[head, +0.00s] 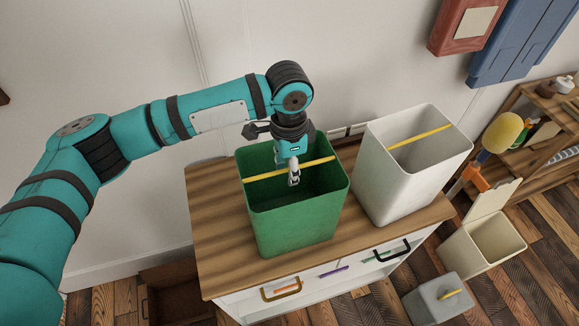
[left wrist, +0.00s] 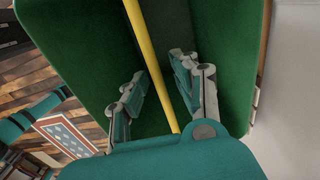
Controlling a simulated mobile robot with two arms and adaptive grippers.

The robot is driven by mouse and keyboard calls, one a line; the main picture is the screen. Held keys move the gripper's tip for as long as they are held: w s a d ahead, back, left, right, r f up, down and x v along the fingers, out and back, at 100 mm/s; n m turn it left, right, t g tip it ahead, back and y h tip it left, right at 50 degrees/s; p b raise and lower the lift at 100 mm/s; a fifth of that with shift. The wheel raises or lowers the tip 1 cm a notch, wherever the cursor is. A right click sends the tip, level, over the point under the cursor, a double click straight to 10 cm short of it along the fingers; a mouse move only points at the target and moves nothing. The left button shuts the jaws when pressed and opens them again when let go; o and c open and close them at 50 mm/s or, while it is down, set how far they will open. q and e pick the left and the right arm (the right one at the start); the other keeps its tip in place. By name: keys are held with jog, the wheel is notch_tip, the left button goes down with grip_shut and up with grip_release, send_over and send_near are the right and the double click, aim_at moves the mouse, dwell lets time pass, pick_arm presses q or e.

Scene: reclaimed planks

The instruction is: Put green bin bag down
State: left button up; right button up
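A green open-topped bin (head: 300,222) stands upright on the wooden top of a white cabinet (head: 222,245). A yellow bar (head: 262,175) spans its opening. I see no separate bag; the inside is dark and looks empty. My left gripper (head: 294,178) points down over the middle of the bin's opening, at the bar. In the left wrist view the two fingers (left wrist: 158,70) are apart, one on each side of the yellow bar (left wrist: 148,45), with gaps between. The green wall (left wrist: 70,50) fills much of that view. My right gripper is not in view.
A white bin (head: 400,170) with a yellow bar stands to the right on the same top. Below on the floor are a cream bin (head: 465,255) and a grey box (head: 430,300). A wooden shelf (head: 525,115) stands at right. Bare cabinet top lies left of the green bin.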

pick_arm(q)
jog(key=shift+r, duration=0.15)
jog(key=shift+r, duration=0.35)
notch_tip(320, 180, up, 11)
jog(key=b, duration=0.3)
jog(key=shift+w+r, duration=0.15)
